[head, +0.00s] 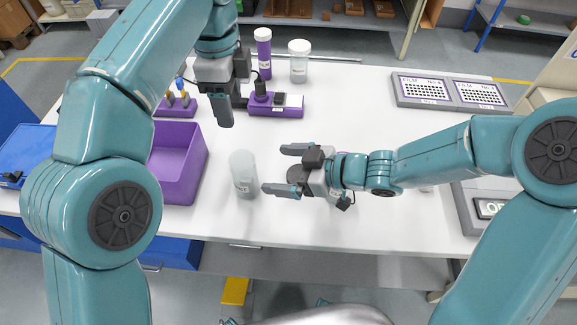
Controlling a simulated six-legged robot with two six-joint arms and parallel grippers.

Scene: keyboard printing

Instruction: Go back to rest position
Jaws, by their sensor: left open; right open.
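My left gripper (242,102) hangs open and points down near the purple holder (290,104) at the back of the white table (350,95). A dark piece stands in the holder beside its fingers. I cannot tell whether they touch. My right gripper (277,170) is open and points left above the table's front half. Its fingers are just right of a frosted cup (243,173) with a label. I see no object held between them.
A purple bin (190,165) stands left of the cup. A purple bottle (263,52) and a white-lidded jar (299,62) stand at the back. A grey panel with two dotted plates (400,90) lies at the back right. The table's middle right is clear.

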